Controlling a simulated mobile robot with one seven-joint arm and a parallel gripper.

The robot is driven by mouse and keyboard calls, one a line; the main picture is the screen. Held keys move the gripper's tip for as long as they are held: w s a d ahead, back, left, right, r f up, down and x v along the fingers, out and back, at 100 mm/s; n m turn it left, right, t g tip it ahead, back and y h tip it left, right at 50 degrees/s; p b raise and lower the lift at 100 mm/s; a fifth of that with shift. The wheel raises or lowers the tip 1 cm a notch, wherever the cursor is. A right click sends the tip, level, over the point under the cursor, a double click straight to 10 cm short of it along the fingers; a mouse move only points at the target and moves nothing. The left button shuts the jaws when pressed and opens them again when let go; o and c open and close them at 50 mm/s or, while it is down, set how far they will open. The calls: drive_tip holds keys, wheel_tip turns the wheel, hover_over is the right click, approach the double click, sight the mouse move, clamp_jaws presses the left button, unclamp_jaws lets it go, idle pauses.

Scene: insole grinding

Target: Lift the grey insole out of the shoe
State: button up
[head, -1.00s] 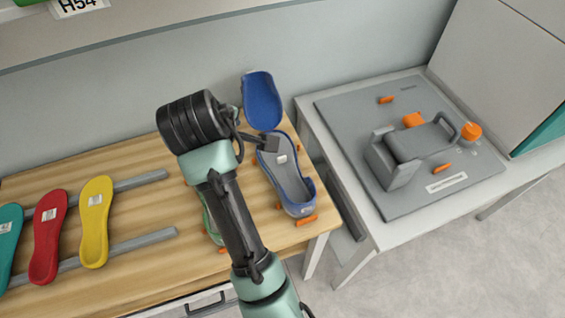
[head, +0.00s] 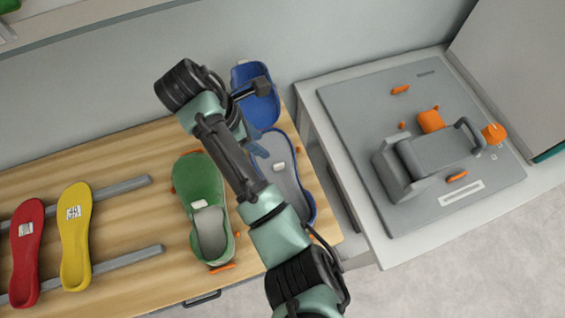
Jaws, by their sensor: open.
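A blue shoe (head: 311,208) lies at the right end of the wooden bench, its blue upper part (head: 262,108) towards the wall. A grey insole (head: 287,182) with a white label lies inside it. Left of it is a green shoe (head: 190,178), with a grey inside (head: 209,236) showing at its near end. My arm crosses between the two shoes and hides part of the blue one. I see nothing held, and contact with the insole cannot be told.
A red insole (head: 27,250) and a yellow insole (head: 74,240) lie across grey rails (head: 105,272) at left. Orange pieces (head: 222,267) sit by the shoes. A table (head: 352,225) at right carries a grey machine (head: 425,160) with orange knobs, across a narrow gap.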

hover_over(278, 165)
drive_tip(key=a, duration=0.2)
wheel_tip(278, 165, down, 6)
drive_tip(key=shift+w+d+r, duration=0.1)
drive_tip(key=shift+w, duration=0.05)
drive_tip(key=shift+s+a+x, duration=0.1)
drive_tip(key=shift+s+x, duration=0.05)
drive_tip(key=shift+x, duration=1.25)
drive_tip(key=shift+s+a+x, duration=0.15)
drive_tip(key=shift+s+x, duration=0.05)
drive_tip(key=shift+x, duration=1.15)
drive_tip(key=shift+s, duration=0.15)
drive_tip(key=shift+c, duration=0.3)
clamp_jaws()
